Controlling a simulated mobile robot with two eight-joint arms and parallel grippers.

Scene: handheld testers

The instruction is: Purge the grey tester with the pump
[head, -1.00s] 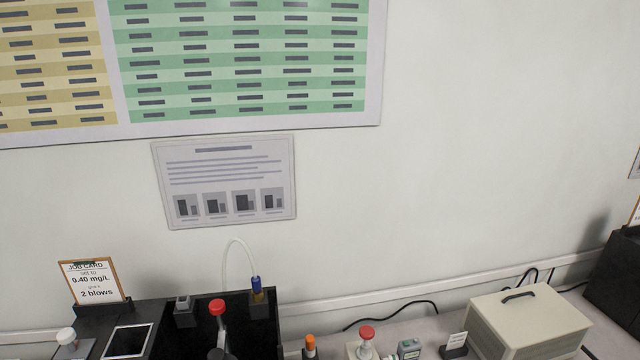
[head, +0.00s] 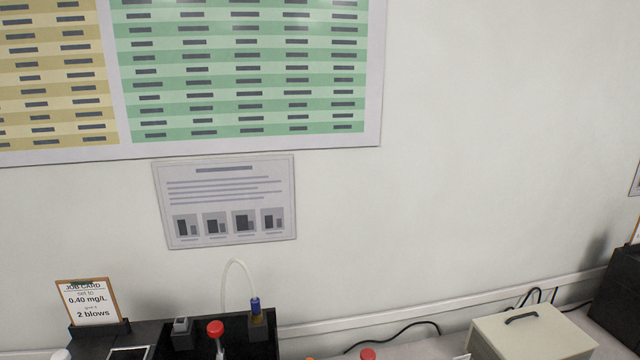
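Neither of my grippers is in the head view. A small grey device (head: 181,326) stands on a black block at the lower left; I cannot tell if it is the grey tester. To its right, a red knob (head: 215,328) tops a pale shaft whose lower end is cut off by the picture edge. Another red knob (head: 367,354) barely shows at the bottom edge. Which one belongs to the pump I cannot tell. A clear tube (head: 227,276) arches to a blue-topped fitting (head: 255,304) on a black block.
A job card (head: 89,302) reads 0.40 mg/L and 2 blows. A dark-screened panel (head: 128,353) is cut off below it. A beige case (head: 533,334) with a handle stands at the lower right, near a black box (head: 617,287). A black cable (head: 393,334) lies along the wall.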

